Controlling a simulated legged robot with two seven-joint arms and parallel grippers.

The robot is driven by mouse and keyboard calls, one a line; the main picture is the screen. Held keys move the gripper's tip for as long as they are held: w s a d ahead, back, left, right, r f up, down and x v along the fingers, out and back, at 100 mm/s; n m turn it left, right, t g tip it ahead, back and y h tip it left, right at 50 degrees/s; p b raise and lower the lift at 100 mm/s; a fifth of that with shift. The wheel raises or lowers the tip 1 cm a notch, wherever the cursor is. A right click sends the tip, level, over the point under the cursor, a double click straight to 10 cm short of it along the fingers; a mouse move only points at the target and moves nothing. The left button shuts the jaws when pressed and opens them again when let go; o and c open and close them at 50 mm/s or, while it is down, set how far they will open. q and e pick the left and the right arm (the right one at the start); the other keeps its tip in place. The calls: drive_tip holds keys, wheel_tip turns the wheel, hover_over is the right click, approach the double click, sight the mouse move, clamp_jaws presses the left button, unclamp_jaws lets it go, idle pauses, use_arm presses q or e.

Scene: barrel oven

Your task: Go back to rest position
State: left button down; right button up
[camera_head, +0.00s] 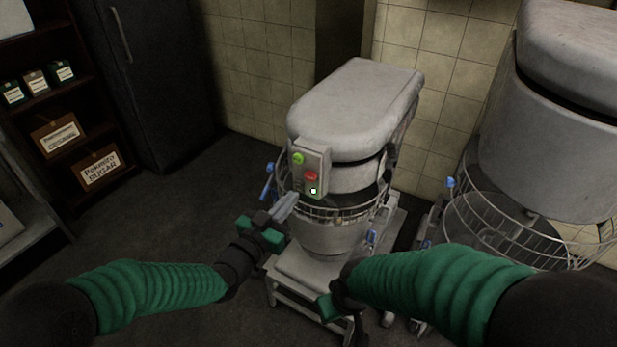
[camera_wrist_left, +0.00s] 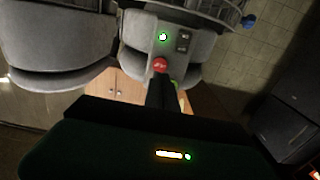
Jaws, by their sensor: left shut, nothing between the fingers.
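My left gripper (camera_head: 286,207) is shut and empty, in front of the grey mixer (camera_head: 353,107), below and left of its control box (camera_head: 312,160) in the head view. The box carries a green button (camera_head: 298,158), a red button (camera_head: 311,176) and a small lit green switch (camera_head: 313,191). In the left wrist view the shut fingers (camera_wrist_left: 163,88) line up with the red button (camera_wrist_left: 160,65); whether they touch it I cannot tell. My right gripper (camera_head: 328,307) is low in front of the mixer's base, its fingers not clear.
A second large mixer (camera_head: 555,130) with a wire guard stands at the right. A dark fridge (camera_head: 150,80) and a shelf with boxes (camera_head: 60,132) are at the left. The dark floor (camera_head: 165,225) between the shelf and mixer is clear.

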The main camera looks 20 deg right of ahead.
use_arm(q)
drive_tip(key=shift+s+a, duration=0.4)
drive_tip(key=shift+a, duration=0.1)
drive_tip(key=shift+a, duration=0.1)
drive_tip(key=s+a+f+n+g+y+p, duration=0.1)
drive_tip(key=a+f+n+y+p, duration=0.3)
drive_tip(key=a, duration=0.6)
drive_tip(key=s+a+f+g+y+b, duration=0.1)
drive_tip(key=s+a+f+y, duration=0.15)
drive_tip(key=a+y, duration=0.5)
drive_tip(key=s+a+f+n+g+y+p, duration=0.2)
drive_tip(key=s+a+n+g, duration=0.4)
drive_tip(key=s+a, duration=1.2)
drive_tip(key=shift+s+a+f+y, duration=0.15)
drive_tip(key=shift+s+y, duration=0.2)
